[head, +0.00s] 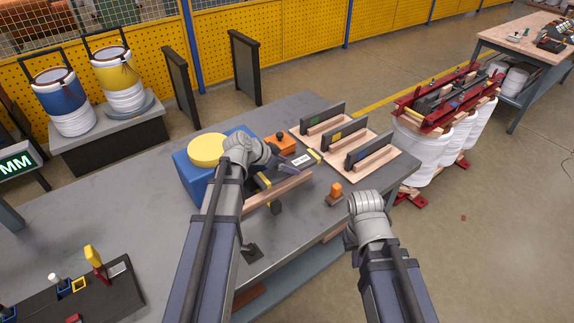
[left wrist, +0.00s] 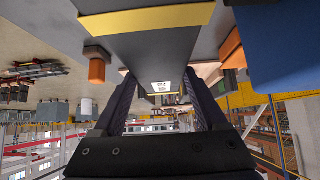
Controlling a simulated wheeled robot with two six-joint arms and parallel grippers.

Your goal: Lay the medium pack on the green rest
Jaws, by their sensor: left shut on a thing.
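The medium pack appears to be the dark grey block with yellow end bands and a white label (head: 300,160); it also shows between my fingers in the left wrist view (left wrist: 155,55). My left gripper (head: 268,165) is shut on it over the workbench; its fingers are largely hidden by my wrist in the head view. The green rest (head: 323,113) is the farthest of three dark upright plates with wooden bars, and carries a small green mark. The pack is apart from it, to its lower left. My right gripper (head: 352,240) is at the bench's right edge; its fingers are hidden.
Yellow-marked (head: 340,133) and blue-marked (head: 370,153) rests stand beside the green one on a wooden board. A blue box with a yellow round top (head: 207,150) is left of my gripper. An orange-topped object (head: 335,190) and an orange block (head: 282,142) stand nearby.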

